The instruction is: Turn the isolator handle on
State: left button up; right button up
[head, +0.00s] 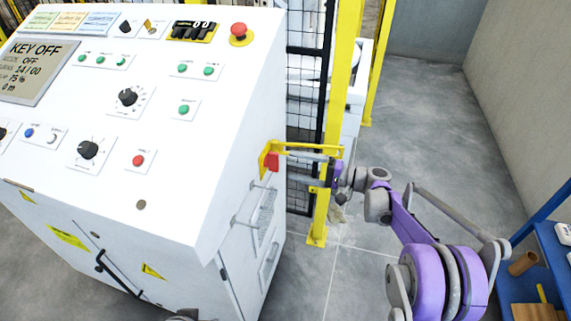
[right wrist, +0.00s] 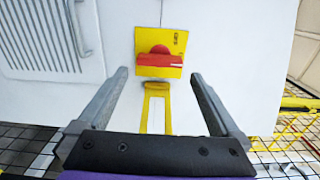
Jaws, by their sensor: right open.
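The isolator handle (head: 272,162) is a red handle on a yellow plate on the right side wall of the white cabinet. In the right wrist view the red handle (right wrist: 160,60) lies level across its yellow plate (right wrist: 148,71). My right gripper (head: 287,167) is open, with its fingers pointing at the handle. In the right wrist view my right gripper (right wrist: 160,77) has one finger on each side of the plate's width, with nothing between the tips and no clear contact.
A yellow bracket (head: 312,148) juts from the wall by the handle; it also shows between my fingers (right wrist: 157,87). A yellow post (head: 335,110) and black mesh fence stand close behind. A vent and pull handle (head: 247,220) are lower on the wall. A blue shelf (head: 550,260) is at right.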

jog(key=v, duration=0.6)
jog(key=shift+a, duration=0.1)
jog(key=s+a+f+g+h, duration=0.25)
jog(key=s+h, duration=0.55)
jog(key=s, duration=0.9)
jog(key=s+d+f+n+t+h, duration=0.1)
jog(key=s+d+f+n+h, duration=0.2)
jog(key=s, duration=0.7)
jog(key=s+d+f+n+t+h, duration=0.1)
jog(key=s+d+f+h, duration=0.2)
jog(key=s+d+h, duration=0.45)
notch_tip(320, 180, up, 13)
jog(key=a+y+p, duration=0.1)
jog(key=p, duration=1.1)
